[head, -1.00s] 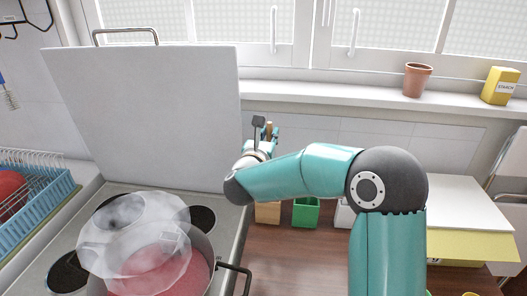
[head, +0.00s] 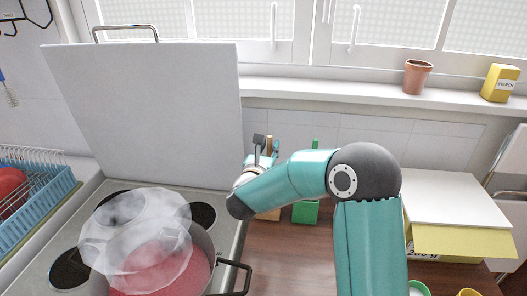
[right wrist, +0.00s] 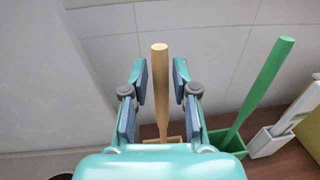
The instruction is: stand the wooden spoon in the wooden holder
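The wooden spoon's pale handle (right wrist: 160,90) stands upright between the fingers of my right gripper (right wrist: 160,88) in the right wrist view. The fingers are open, with a gap on each side of the handle. The handle's lower end goes down to the wooden holder (right wrist: 176,139), whose rim shows at the bottom, partly hidden by my gripper. In the head view my right gripper (head: 263,148) and the spoon's handle top (head: 269,142) are above the wooden holder (head: 268,214), which my arm partly covers. My left gripper is not in view.
A green holder (head: 304,213) with a green-handled utensil (right wrist: 265,85) stands right of the wooden one; a white holder (right wrist: 270,140) is further right. A steaming pot (head: 200,268) sits on the stove at left. A raised stove cover (head: 150,110) is close left of my gripper.

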